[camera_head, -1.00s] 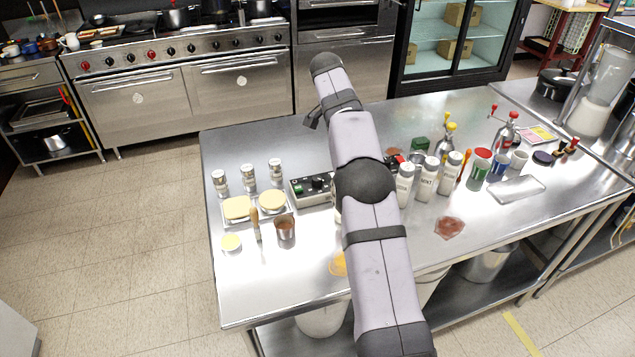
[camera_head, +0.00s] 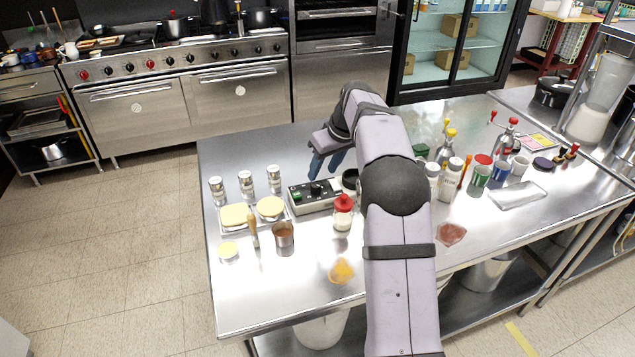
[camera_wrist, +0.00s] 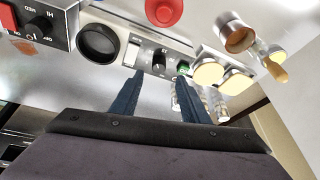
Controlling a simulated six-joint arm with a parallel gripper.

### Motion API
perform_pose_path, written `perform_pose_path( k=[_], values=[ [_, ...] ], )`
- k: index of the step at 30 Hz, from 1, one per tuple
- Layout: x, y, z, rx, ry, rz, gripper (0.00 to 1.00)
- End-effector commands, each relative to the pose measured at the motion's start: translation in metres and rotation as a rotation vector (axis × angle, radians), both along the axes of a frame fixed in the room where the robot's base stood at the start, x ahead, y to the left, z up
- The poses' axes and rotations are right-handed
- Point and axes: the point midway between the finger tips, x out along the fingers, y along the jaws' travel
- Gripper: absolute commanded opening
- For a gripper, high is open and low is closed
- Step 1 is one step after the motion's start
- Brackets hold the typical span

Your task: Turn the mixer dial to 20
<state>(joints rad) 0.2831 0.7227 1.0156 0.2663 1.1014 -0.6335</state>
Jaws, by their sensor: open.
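A grey control box (camera_head: 313,196) with a black dial (camera_head: 315,189) and a green button stands at the table's middle left. In the wrist view the dial (camera_wrist: 160,57) shows beyond my fingertips, beside the green button (camera_wrist: 182,67); its markings are too small to read. My gripper (camera_head: 325,168) is open and empty, its blue fingers pointing down, above and behind the box in the head view. In the wrist view the gripper (camera_wrist: 160,81) has its two fingers apart, roughly in line with the dial. I see no contact with the dial.
A red-capped bottle (camera_head: 343,216) and a round black object (camera_head: 350,180) stand close to the box. Shakers (camera_head: 246,184), a tray with bread-like slices and a copper-coloured cup (camera_head: 283,234) are left. Another knobbed box (camera_wrist: 40,25) shows in the wrist view.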

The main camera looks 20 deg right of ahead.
Motion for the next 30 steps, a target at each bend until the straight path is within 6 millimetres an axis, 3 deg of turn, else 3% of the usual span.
perform_pose_path(
  k=[6,16,30],
  values=[
    [0.001,-0.001,0.000,-0.071,-0.032,0.170,0.41],
    [0.003,0.000,-0.005,-0.081,-0.033,0.200,0.41],
    [0.023,0.007,-0.056,-0.081,-0.032,0.198,0.41]
  ],
)
